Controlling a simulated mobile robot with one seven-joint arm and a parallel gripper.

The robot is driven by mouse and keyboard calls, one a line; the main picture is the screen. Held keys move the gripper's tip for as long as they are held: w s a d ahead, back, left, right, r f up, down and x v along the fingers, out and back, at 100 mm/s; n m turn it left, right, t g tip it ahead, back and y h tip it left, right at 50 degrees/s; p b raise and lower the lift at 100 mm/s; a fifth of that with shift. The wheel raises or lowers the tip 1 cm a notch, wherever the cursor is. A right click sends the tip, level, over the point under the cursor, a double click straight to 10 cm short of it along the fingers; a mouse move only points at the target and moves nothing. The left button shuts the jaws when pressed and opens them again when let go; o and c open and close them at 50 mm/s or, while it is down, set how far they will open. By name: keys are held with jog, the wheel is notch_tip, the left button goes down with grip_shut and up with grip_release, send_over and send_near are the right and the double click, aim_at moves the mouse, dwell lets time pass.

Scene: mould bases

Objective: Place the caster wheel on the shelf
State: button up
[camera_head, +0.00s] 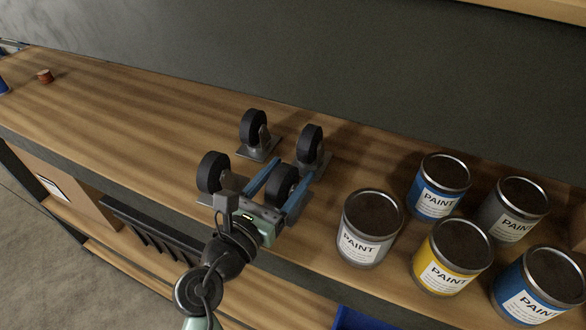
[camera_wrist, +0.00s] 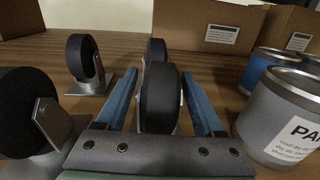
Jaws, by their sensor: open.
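Several black caster wheels with grey metal plates stand in a cluster on the wooden shelf (camera_head: 110,95). In the head view there is a back left caster (camera_head: 254,128), a back right caster (camera_head: 310,143), a front left caster (camera_head: 212,172) and a front right caster (camera_head: 283,184). My gripper (camera_head: 290,178) is open, with its blue fingers on either side of the front right caster. In the wrist view this caster (camera_wrist: 160,98) stands upright between the fingers, with a gap on each side. Its base is mostly hidden by my gripper.
Several paint cans, including a near grey can (camera_head: 369,228) and a yellow can (camera_head: 451,256), stand close on the right. In the wrist view a cardboard box (camera_wrist: 207,25) stands behind. The shelf's left part is mostly clear, with a small reddish-brown item (camera_head: 45,76).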

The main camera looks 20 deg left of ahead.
aim_at(270, 198)
jog(key=s, duration=0.3)
jog(key=s+b, duration=0.1)
jog(key=s, duration=0.2)
jog(key=s+a+b, duration=0.1)
jog(key=s, duration=0.2)
jog(key=shift+s+a, duration=0.1)
jog(key=shift+s, duration=0.3)
